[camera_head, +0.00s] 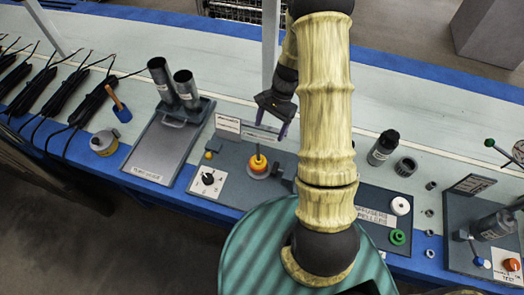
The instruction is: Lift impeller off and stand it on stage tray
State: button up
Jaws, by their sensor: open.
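An orange round part (259,167), which looks like the impeller, sits on a dark fixture plate (232,165) left of my arm. A thin upright piece rises from its middle. My gripper (272,125) is open and empty, with its two purple fingers pointing down. It appears above and a little behind the orange part, apart from it. A dark tray with a label that seems to mention impellers (372,238) lies right of my arm and may be the stage tray. It bears a white ring (400,206) and a green ring (397,237). My arm hides its left part.
A grey tray (150,160) with two dark tubes (173,83) stands left of the fixture. A black dial (208,178) is on the fixture's front left. A black bottle (383,147) and dark ring (405,166) stand behind the right tray. Another station (490,225) is far right.

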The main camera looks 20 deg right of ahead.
jog(key=x, duration=1.3)
jog(key=shift+s+a, duration=0.1)
jog(key=shift+s, duration=0.05)
jog(key=c, duration=1.3)
jog(key=shift+r+p, duration=0.6)
jog(key=shift+p, duration=0.1)
notch_tip(320, 180, up, 14)
jog(key=p, duration=1.1)
jog(key=shift+r, duration=0.25)
dwell(1.4)
